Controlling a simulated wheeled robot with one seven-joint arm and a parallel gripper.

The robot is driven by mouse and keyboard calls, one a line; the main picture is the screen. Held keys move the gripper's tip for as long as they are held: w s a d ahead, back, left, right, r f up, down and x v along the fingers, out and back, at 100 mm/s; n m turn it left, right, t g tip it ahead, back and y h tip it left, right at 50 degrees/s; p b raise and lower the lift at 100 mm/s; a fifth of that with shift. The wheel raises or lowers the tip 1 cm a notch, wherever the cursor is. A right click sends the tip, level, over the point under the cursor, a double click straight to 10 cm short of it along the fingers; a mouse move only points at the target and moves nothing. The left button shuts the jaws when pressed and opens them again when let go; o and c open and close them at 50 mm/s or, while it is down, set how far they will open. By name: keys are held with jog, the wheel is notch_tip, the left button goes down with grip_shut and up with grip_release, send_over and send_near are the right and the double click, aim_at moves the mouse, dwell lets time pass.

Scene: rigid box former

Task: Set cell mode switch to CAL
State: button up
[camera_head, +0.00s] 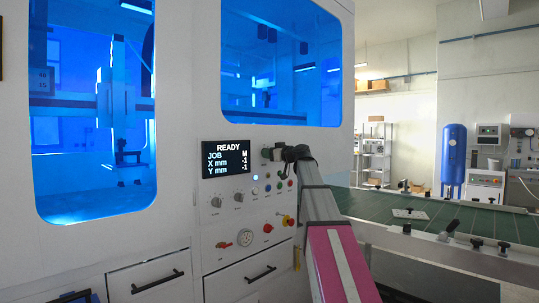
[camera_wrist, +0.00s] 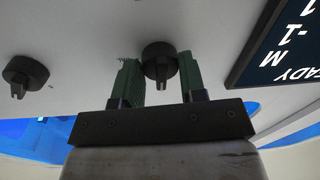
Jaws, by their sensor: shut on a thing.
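The machine's front panel (camera_head: 206,230) fills the left of the head view. My gripper (camera_head: 275,153) is at the panel, just right of the black display. In the wrist view, my gripper (camera_wrist: 159,78) has its two green fingers on either side of a round black rotary knob (camera_wrist: 159,56) and is shut on it. The knob's pointer aims down in that picture. A second, similar black knob (camera_wrist: 25,70) stands free to the left. No position labels, CAL included, are legible, so I cannot tell the switch's setting.
The display (camera_head: 225,158) reads READY, JOB M, X mm -1, Y mm -1; its edge also shows in the wrist view (camera_wrist: 285,50). Two grey knobs (camera_head: 226,200), several buttons and a red knob (camera_head: 267,227) sit lower. A green-topped table (camera_head: 440,213) stands at right.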

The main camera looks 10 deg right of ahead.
jog(key=shift+s+a+m+t+h, duration=0.15)
jog(key=shift+m+t, duration=0.2)
jog(key=shift+m, duration=4.2)
jog(key=shift+w+d+m+t+h, duration=0.15)
jog(key=shift+m+t, duration=0.2)
jog(key=shift+m, duration=4.2)
jog(key=shift+s+a, duration=0.1)
jog(key=o, duration=0.9)
jog(key=shift+o, duration=0.2)
jog(key=v, duration=1)
jog(key=shift+s+d, duration=0.25)
jog(key=shift+s, duration=0.05)
jog(key=shift+f, duration=0.1)
